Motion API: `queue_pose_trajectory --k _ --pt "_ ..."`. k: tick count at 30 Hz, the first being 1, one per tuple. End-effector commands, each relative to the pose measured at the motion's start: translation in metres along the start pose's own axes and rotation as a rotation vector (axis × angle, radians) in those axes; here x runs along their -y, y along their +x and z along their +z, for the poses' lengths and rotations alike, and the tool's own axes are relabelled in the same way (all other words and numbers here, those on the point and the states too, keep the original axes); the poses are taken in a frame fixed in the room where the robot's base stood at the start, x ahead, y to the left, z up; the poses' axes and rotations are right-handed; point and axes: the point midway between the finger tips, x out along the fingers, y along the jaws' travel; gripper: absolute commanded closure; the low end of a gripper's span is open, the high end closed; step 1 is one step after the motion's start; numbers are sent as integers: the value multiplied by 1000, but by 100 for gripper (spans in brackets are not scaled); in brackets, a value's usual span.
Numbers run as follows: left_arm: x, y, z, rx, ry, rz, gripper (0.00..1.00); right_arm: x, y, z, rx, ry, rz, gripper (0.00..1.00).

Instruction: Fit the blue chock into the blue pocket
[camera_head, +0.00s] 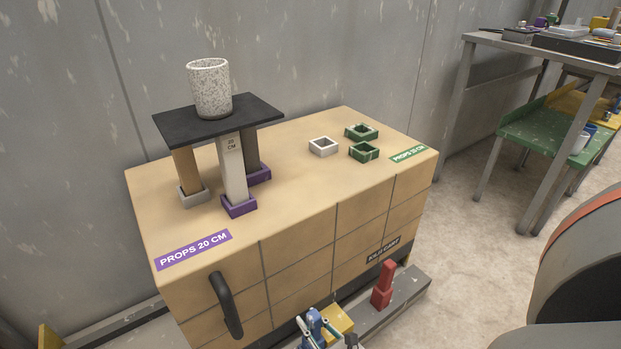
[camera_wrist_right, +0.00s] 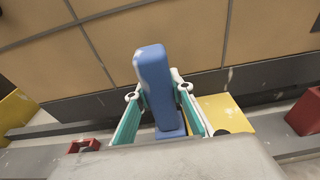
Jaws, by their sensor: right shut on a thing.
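The blue chock (camera_wrist_right: 154,78) is a tall rounded bar, slightly tilted in the right wrist view. My right gripper (camera_wrist_right: 159,93) is shut on it, with a teal finger on each side. In the head view the chock (camera_head: 314,322) and my right gripper (camera_head: 326,332) are at the bottom edge, in front of the cabinet. A wider blue part (camera_wrist_right: 172,132) shows at the chock's lower end; I cannot tell whether it is the chock's foot or the blue pocket. My left gripper is out of view.
A grey ledge (camera_head: 408,291) runs along the cabinet's foot. On it are a red block (camera_head: 382,286), a yellow block (camera_head: 338,318) and a small red pocket (camera_wrist_right: 84,146). The cabinet (camera_head: 290,232) carries a propped black plate (camera_head: 262,108) with a speckled cup (camera_head: 209,90).

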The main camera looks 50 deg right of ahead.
Motion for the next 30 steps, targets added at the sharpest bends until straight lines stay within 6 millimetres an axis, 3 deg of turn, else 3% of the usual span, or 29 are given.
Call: queue_pose_trajectory --k 2,3,5,12,17,30 --pt "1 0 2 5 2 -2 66 0 1 -1 1 -1 0 100" --pt "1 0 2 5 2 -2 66 0 1 -2 1 0 0 73" --pt "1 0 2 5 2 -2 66 0 1 -1 1 0 0 58" --pt "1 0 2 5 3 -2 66 0 0 -2 0 0 0 58" --pt "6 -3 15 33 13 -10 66 0 -3 -3 -3 -1 0 58" --pt "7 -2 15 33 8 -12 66 1 -61 -5 -5 0 0 58"
